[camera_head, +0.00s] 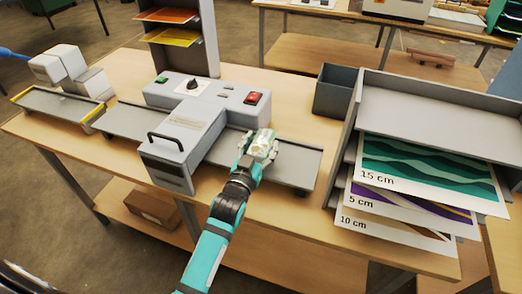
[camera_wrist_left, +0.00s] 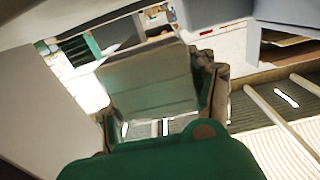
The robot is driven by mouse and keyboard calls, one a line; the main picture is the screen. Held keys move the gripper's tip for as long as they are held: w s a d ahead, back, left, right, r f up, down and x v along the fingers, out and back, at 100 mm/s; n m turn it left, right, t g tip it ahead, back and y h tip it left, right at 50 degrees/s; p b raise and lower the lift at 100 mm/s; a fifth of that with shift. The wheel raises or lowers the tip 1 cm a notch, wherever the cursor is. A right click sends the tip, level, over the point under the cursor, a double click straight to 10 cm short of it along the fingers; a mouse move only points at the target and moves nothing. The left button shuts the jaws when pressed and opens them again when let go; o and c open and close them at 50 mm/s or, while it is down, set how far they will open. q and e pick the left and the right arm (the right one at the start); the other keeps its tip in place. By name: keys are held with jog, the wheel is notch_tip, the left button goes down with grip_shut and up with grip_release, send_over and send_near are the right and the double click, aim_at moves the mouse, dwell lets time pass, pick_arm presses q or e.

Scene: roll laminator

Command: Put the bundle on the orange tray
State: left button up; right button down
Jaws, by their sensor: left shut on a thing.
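My left gripper (camera_head: 259,150) is over the right part of the laminator's grey feed table. It is shut on a pale grey-green block, taken as the bundle (camera_wrist_left: 150,80), which shows between the fingers in the left wrist view. The fingers hide part of it, and its details are blurred. An orange tray (camera_head: 172,15) is the upper level of the grey rack at the back, with a yellow-orange one (camera_head: 173,37) below it. My right gripper is out of view.
The laminator (camera_head: 180,140) with a black handle stands left of my gripper. A grey bin (camera_head: 335,90) and a shelf of prints (camera_head: 425,170) labelled 15 cm, 5 cm and 10 cm are to the right. Bare wooden tabletop (camera_head: 290,85) lies behind the gripper.

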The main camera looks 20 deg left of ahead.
pick_arm(q)
jog(key=shift+w+f, duration=0.1)
jog(key=shift+w, duration=0.05)
notch_tip(320, 180, down, 2)
jog(key=shift+f+p, duration=0.15)
jog(key=shift+p, duration=0.3)
jog(key=shift+f, duration=0.55)
jog(key=o, duration=0.9)
jog(key=shift+f, duration=0.1)
jog(key=o, duration=0.5)
jog(key=shift+c, duration=0.2)
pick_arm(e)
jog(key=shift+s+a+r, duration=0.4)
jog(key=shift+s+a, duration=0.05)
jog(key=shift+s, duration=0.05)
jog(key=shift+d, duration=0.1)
